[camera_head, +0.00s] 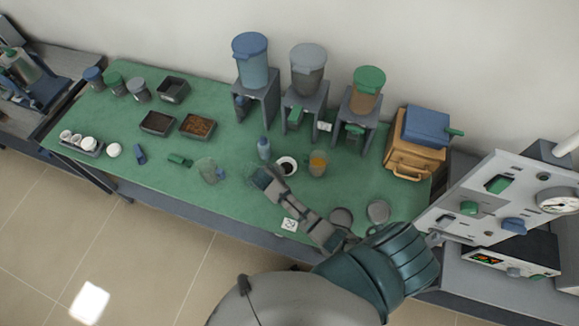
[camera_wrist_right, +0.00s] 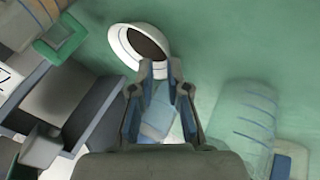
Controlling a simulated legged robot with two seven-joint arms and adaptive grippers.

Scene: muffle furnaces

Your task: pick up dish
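A small white dish (camera_head: 287,166) with dark contents sits on the green tabletop near the middle. In the right wrist view the dish (camera_wrist_right: 122,48) is just beyond the fingertips, towards the upper left. My right gripper (camera_head: 264,179) reaches in from the lower right, close beside the dish. In the wrist view its fingers (camera_wrist_right: 160,72) stand apart with a gap between them, and no object is clearly held. Whether a fingertip touches the dish rim cannot be told. My left gripper is not in view.
A blue bottle (camera_head: 264,148) and an amber-filled beaker (camera_head: 318,163) stand close to the dish. A clear glass vessel (camera_head: 207,170) is to the left. Three lidded dispensers, such as the blue one (camera_head: 254,65), line the back. A wooden box (camera_head: 414,155) is at right.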

